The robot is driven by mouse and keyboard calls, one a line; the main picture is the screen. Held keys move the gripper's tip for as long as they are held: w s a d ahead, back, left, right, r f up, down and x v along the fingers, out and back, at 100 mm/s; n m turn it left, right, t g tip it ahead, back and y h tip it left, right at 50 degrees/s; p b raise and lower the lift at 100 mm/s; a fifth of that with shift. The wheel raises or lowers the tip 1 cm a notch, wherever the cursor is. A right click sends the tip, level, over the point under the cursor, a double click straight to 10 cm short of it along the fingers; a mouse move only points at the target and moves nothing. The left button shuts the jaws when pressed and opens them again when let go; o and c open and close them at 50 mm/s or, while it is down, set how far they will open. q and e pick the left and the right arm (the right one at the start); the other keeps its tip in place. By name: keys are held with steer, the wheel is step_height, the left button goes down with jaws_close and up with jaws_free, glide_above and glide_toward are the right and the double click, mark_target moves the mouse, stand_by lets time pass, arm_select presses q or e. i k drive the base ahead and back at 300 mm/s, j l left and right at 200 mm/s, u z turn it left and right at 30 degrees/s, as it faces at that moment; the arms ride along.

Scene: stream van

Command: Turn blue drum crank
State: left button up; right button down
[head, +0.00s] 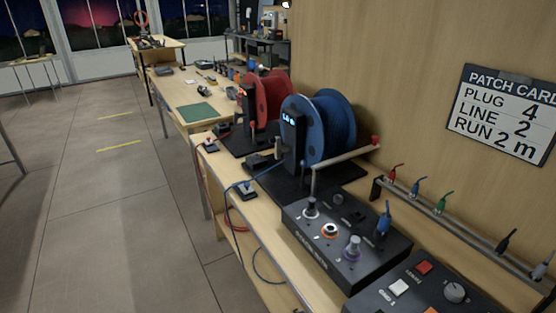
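The blue drum (333,125) stands on a dark base on the long wooden bench, in a black upright holder (293,135) with a small lit display. A pale bar (345,156) runs in front of the drum at its lower right, with a red knob (375,140) at its far right end. It looks like the crank, but I cannot see how it joins the drum. A blue cable (258,177) runs from the drum's side toward the bench's front edge. Neither of my grippers is in view.
A red drum (268,100) stands just behind the blue one. Black control boxes (345,240) with knobs fill the near bench. A rail (430,207) with coloured plugs and a patch card sign (503,112) are along the wall at right. The floor (100,220) at left is clear.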

mark_target(279, 149)
steer(key=i+j, duration=0.15)
steer(key=j, duration=0.25)
steer(key=i+j, duration=0.15)
steer(key=j, duration=0.2)
steer(key=i+j, duration=0.15)
steer(key=j, duration=0.25)
steer(key=i+j, duration=0.15)
steer(key=j, duration=0.2)
steer(key=i+j, duration=0.2)
steer(key=j, duration=0.2)
steer(key=i+j, duration=0.15)
steer(key=j, duration=0.2)
